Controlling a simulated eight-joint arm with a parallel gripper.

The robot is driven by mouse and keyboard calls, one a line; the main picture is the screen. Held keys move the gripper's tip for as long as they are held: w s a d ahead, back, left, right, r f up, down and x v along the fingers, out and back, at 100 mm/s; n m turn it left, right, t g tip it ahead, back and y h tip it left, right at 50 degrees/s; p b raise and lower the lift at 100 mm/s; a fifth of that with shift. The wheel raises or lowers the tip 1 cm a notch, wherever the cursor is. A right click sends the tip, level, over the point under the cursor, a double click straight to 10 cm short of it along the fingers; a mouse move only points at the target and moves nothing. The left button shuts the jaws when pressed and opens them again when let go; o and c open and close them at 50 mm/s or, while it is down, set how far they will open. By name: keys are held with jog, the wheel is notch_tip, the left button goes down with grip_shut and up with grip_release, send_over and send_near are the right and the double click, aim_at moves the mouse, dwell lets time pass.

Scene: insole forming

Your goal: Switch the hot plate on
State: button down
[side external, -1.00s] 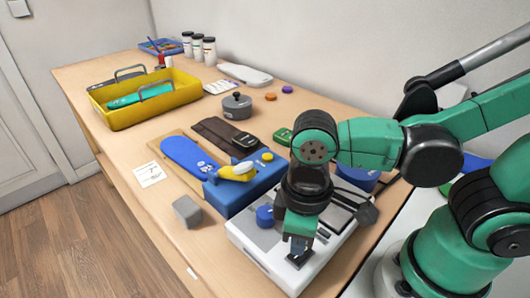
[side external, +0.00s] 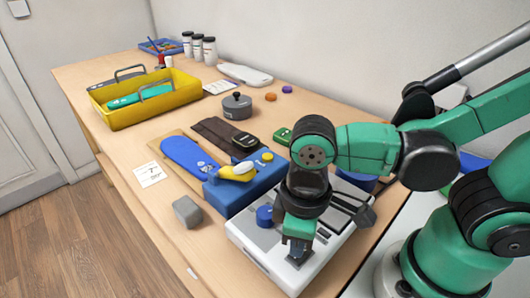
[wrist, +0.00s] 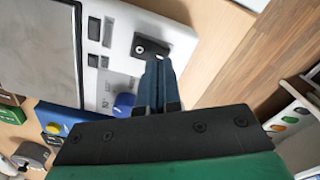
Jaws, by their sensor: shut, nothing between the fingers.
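The hot plate (side external: 262,262) is a white box with a dark top at the front right of the bench. It also shows in the wrist view (wrist: 122,70) with its grey plate surface (wrist: 38,45), a blue knob (wrist: 124,103) and a black rocker switch (wrist: 150,47) on its panel. In the side view the blue knob (side external: 265,215) is left of my gripper. My gripper (side external: 298,254) points down, shut and empty, over the panel. In the wrist view the fingertips (wrist: 158,62) are at the switch's near edge; I cannot tell whether they touch it.
A blue fixture (side external: 245,185) with a yellow handle stands behind the hot plate. A grey block (side external: 187,212) sits to the left. A grey pot (side external: 237,106) and a yellow tote (side external: 150,115) are farther back.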

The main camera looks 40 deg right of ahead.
jog(key=shift+f, duration=0.85)
dwell(0.3)
jog(key=shift+r, duration=3.55)
jog(key=w+d+r+m+t, duration=0.1)
jog(key=w+d+m+t, duration=0.5)
jog(key=w+d, duration=0.3)
jog(key=shift+d+r+t, duration=0.15)
jog(key=shift+d+t, duration=0.45)
jog(key=shift+d, duration=0.45)
